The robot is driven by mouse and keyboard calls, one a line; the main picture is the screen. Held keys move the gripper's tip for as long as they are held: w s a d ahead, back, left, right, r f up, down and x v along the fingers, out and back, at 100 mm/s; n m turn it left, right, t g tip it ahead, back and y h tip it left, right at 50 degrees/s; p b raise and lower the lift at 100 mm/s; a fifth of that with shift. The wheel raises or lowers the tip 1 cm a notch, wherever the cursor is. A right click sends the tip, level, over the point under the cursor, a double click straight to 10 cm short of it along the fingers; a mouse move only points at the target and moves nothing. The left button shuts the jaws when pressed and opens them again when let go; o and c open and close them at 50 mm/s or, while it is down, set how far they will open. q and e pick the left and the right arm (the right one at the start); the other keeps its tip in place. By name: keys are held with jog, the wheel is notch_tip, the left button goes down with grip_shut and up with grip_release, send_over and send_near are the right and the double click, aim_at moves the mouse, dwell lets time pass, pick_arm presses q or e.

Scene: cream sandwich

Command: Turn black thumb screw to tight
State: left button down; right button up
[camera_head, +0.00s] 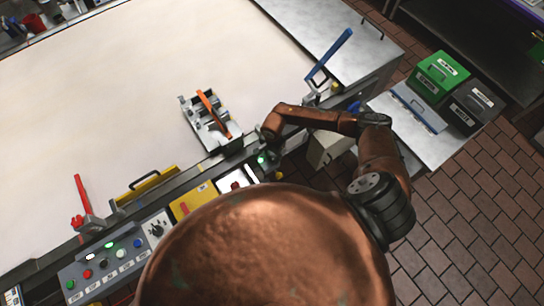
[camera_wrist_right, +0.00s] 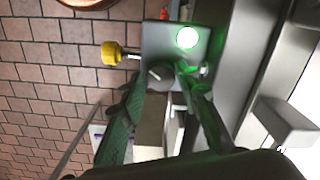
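In the right wrist view, a dark round knob (camera_wrist_right: 160,73), which looks like the black thumb screw, sits on a grey metal plate (camera_wrist_right: 152,38) below a lit green lamp (camera_wrist_right: 187,38). My right gripper (camera_wrist_right: 158,84) has its two fingers spread, one on each side of the knob. I cannot tell whether either finger touches it. In the head view, my right arm reaches to the table's front edge near the green lamp (camera_head: 262,160). The knob cannot be made out there. My left gripper is not in view.
A yellow knob (camera_wrist_right: 112,53) on a shaft sticks out beside the plate. A metal fixture with an orange handle (camera_head: 213,113) stands on the table (camera_head: 130,80). A control panel (camera_head: 115,262) lies along the front edge. Green (camera_head: 440,75) and black (camera_head: 474,105) boxes stand at right.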

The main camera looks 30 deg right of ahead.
jog(key=c, duration=0.6)
jog(key=shift+a, duration=0.15)
jog(key=shift+c, duration=0.6)
jog(key=shift+d+m+b, duration=0.2)
jog(key=shift+m+b, duration=0.5)
jog(key=shift+m, duration=0.3)
jog(key=m+b, duration=0.2)
jog(key=m, duration=0.2)
jog(key=shift+f, duration=0.1)
jog(key=m+b, duration=0.1)
jog(key=m, duration=0.3)
jog(key=shift+b, duration=0.35)
jog(key=m+b, duration=0.1)
jog(key=m, duration=0.2)
jog(key=shift+m, duration=0.3)
jog(key=m+b, duration=0.1)
jog(key=m, duration=0.2)
jog(key=shift+m, duration=0.3)
jog(key=m, duration=0.3)
jog(key=shift+m, duration=0.3)
jog(key=m, duration=0.3)
jog(key=shift+m, duration=2.5)
